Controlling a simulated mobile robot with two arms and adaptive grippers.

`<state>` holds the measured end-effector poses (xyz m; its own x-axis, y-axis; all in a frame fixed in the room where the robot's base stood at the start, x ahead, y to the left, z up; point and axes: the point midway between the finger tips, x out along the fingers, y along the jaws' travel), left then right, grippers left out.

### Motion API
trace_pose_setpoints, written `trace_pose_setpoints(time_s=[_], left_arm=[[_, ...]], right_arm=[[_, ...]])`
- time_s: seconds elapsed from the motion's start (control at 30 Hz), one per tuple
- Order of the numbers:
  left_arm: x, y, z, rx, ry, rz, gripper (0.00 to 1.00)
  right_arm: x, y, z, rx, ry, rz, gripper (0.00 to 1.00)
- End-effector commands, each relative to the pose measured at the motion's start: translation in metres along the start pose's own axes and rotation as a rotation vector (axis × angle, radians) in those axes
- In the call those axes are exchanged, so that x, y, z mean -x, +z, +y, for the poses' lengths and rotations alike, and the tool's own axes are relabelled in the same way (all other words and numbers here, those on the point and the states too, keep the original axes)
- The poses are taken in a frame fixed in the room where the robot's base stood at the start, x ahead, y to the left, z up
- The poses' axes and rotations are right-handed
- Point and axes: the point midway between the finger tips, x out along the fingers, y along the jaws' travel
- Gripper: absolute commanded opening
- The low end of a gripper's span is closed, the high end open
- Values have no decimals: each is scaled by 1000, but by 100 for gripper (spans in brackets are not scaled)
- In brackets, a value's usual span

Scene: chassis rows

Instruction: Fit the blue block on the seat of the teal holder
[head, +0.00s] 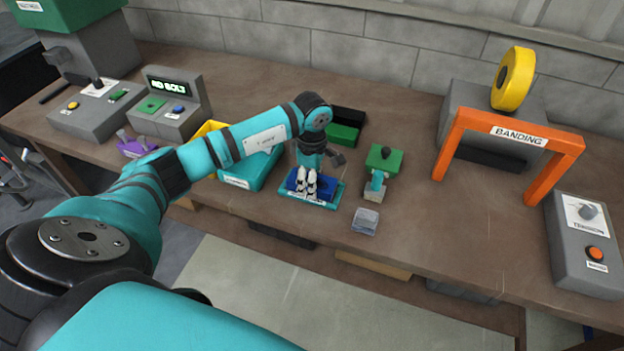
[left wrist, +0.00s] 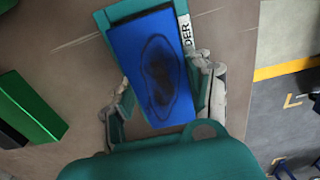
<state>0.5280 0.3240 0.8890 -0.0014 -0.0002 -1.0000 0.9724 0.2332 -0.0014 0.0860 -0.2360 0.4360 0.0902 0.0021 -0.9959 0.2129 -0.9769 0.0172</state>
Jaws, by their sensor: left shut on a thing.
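The blue block (head: 295,183) is between the fingers of my left gripper (head: 307,185), over the teal holder (head: 285,194) on the bench. In the left wrist view the blue block (left wrist: 140,60) is large, with a dark oval mark on its face. My left gripper (left wrist: 160,92) has a finger on each side of it and is shut on it. The holder's teal edge (left wrist: 118,10) and part of its white label show past the block. The seat is hidden under the block, and I cannot tell whether the block touches it. My right gripper is not in view.
A green-topped stand (head: 383,160) and a small grey clear-looking box (head: 366,221) are to the right. An orange banding frame (head: 451,145) stands farther right, with bare bench between.

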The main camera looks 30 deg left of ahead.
Motion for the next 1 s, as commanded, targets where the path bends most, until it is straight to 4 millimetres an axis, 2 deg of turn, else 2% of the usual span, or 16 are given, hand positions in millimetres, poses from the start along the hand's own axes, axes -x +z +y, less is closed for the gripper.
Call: trace_pose_setpoints(time_s=[0.3,0.63,0.67,0.83,1.0], left_arm=[[-10,0,0,1,1,0,0],[-15,0,-2,-1,-7,2,0],[-15,0,-2,-1,-7,2,55],[-16,1,-3,-1,-8,1,77],[-15,1,-3,-2,-9,1,78]], right_arm=[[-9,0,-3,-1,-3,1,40],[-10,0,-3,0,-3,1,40],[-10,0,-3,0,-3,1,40],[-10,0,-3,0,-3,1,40],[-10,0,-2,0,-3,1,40]])
